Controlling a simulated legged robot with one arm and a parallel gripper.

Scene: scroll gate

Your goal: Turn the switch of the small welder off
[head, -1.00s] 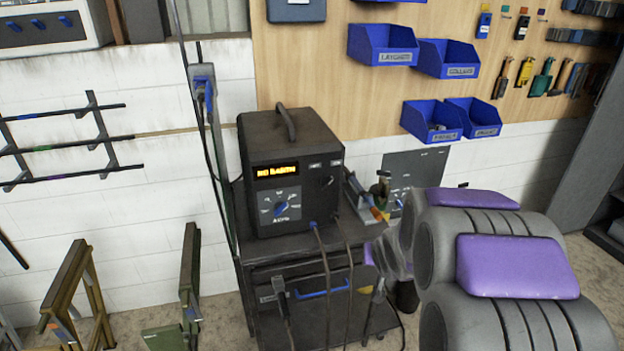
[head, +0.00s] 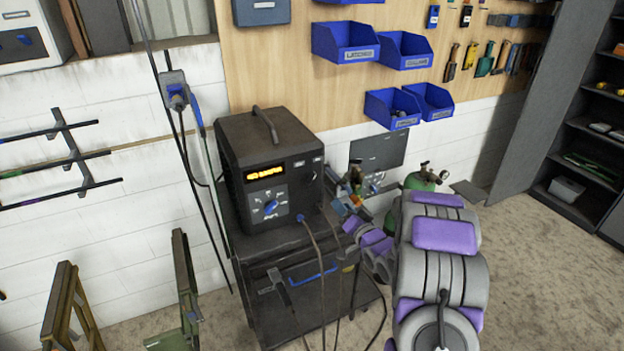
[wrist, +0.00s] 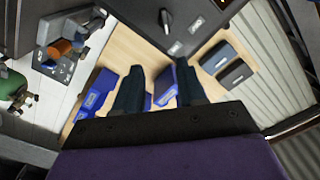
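The welder (head: 232,150) is a dark box with a handle, a lit yellow display and a blue-centred dial (head: 271,206); it stands on a dark cart (head: 250,275). A small dark switch knob sits at its front's upper right; in the wrist view the knob (wrist: 165,18) shows clearly near two labels, at the top. I cannot read its setting. My gripper (wrist: 162,72) is open and empty in the wrist view, its dark fingers apart from the knob. In the head view my arm is right of the welder, and the fingertips are not clearly visible.
Blue bins (head: 345,45) hang on the wooden board above. Cables hang from the welder's front. Dark shelves (head: 585,140) are at the far right, with bare floor before them.

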